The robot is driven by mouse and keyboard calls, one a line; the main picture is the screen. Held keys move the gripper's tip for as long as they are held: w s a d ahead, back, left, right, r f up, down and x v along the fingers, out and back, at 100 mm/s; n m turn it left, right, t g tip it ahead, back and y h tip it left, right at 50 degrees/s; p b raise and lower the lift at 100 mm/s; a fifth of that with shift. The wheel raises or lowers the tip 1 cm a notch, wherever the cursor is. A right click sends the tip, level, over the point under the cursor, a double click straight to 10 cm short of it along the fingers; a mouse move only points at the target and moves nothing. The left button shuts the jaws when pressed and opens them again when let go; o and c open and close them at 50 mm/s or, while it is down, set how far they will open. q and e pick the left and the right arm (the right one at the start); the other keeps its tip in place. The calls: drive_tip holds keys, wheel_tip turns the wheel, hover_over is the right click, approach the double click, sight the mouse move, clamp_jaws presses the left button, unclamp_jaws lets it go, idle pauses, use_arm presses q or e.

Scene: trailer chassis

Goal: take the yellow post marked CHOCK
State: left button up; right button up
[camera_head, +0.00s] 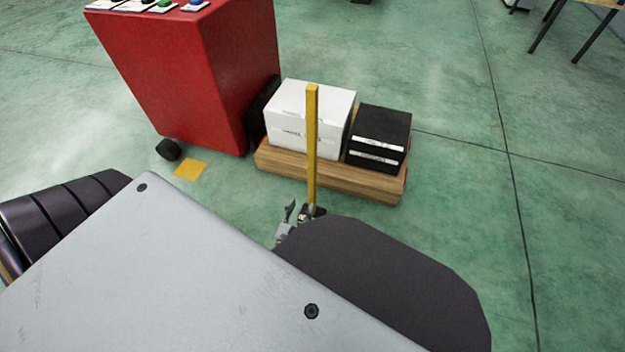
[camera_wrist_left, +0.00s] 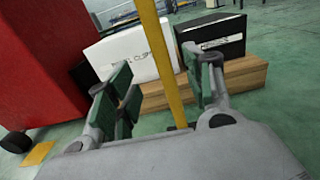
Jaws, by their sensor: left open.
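The yellow post (camera_head: 312,140) stands upright in front of a wooden pallet, and its foot is partly hidden behind my left gripper in the head view. It also shows in the left wrist view (camera_wrist_left: 164,65), rising between the two fingers. My left gripper (camera_wrist_left: 162,95) is open, with one finger on each side of the post and visible gaps beside it. In the head view the left gripper (camera_head: 298,217) is low at the post's base, mostly hidden by my arm. No CHOCK marking is readable. My right gripper is not in view.
The wooden pallet (camera_head: 335,178) behind the post carries a white box (camera_head: 300,115) and a black box (camera_head: 380,135). A red cabinet on wheels (camera_head: 200,75) stands to the left. A yellow floor patch (camera_head: 190,170) lies by it.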

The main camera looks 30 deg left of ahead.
sight(311, 184)
use_arm(q)
drive_tip(key=shift+b+x, duration=1.1)
drive_tip(key=shift+x, duration=3.15)
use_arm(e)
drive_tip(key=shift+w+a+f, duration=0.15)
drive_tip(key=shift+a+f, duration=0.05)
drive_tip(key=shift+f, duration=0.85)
use_arm(q)
drive_tip(key=shift+a, duration=0.1)
drive_tip(key=shift+f+b+x, duration=0.25)
drive_tip(key=shift+b+x, duration=0.65)
drive_tip(key=shift+x, duration=0.45)
drive_tip(key=shift+b+x, duration=0.4)
drive_tip(key=shift+x, duration=0.8)
drive_tip(key=shift+a, duration=0.15)
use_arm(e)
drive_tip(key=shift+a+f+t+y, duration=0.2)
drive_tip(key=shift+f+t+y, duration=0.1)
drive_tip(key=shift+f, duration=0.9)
use_arm(q)
drive_tip(key=shift+c, duration=0.3)
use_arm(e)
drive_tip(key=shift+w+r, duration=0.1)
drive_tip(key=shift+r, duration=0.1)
use_arm(q)
drive_tip(key=c, duration=0.9)
clamp_jaws()
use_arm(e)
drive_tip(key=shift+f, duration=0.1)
